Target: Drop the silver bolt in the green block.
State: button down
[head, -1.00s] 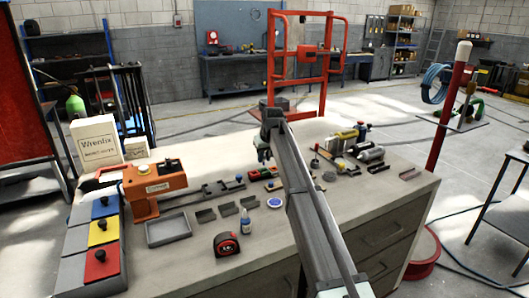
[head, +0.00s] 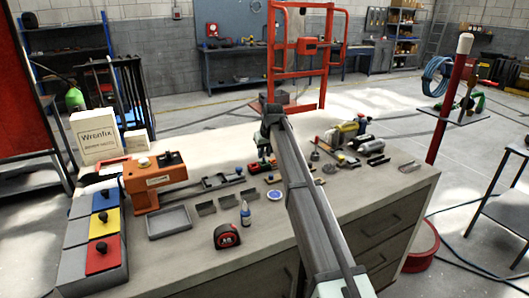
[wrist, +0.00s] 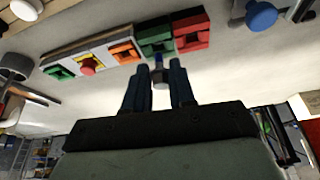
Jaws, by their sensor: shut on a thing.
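My gripper (wrist: 161,95) is shut on a small grey piece, the silver bolt (wrist: 160,76), with a bluish part at its far end in the wrist view. The green block (wrist: 156,42) lies just beyond the fingertips, with a red block (wrist: 191,33) beside it. The bolt shows in front of the green block; whether they touch is unclear. Another green block (wrist: 58,72) sits at the far end of a pale holder with yellow and orange blocks. In the head view, my gripper (head: 264,150) is over the blocks, and the bolt is too small to make out.
In the head view, an orange device (head: 152,182), a grey tray (head: 169,222), a blue-capped bottle (head: 246,214) and a tape measure (head: 227,236) stand left and in front of my arm. Several tools and cans (head: 345,138) lie to the right.

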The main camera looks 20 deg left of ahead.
jog(key=shift+f, duration=1.2)
dwell(2.0)
jog(key=c, duration=0.9)
grip_release()
jog(key=shift+o, duration=0.2)
jog(key=shift+s, duration=0.1)
jog(key=shift+c, duration=0.3)
jog(key=o, duration=0.4)
jog(key=shift+a+f, duration=0.1)
jog(key=shift+c, duration=0.2)
jog(key=shift+r, duration=3.1)
